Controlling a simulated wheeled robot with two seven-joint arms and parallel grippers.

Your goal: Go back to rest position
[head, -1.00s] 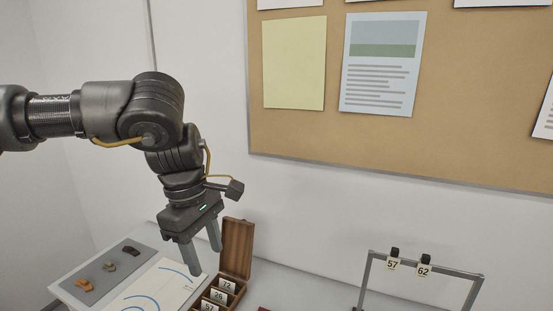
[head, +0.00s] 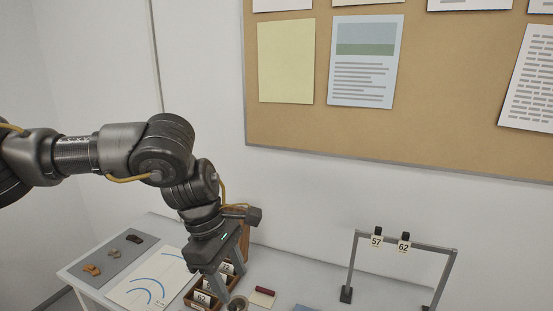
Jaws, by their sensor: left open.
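My left gripper (head: 232,276) shows in the head view, its arm coming in from the left. Its two fingers point down and stand apart, with nothing seen between them. It hangs in front of the wooden box (head: 190,296), whose compartments hold numbered cards, one reading 62 (head: 202,299). The gripper hides part of the box and its raised lid (head: 246,238). My right gripper is not in the picture.
A grey mat (head: 112,262) with several small sherds and a white sheet with blue arcs (head: 132,294) lie on the table at left. A metal frame (head: 440,249) with tags 57 and 62 stands at right. A dark red object (head: 265,291) lies between.

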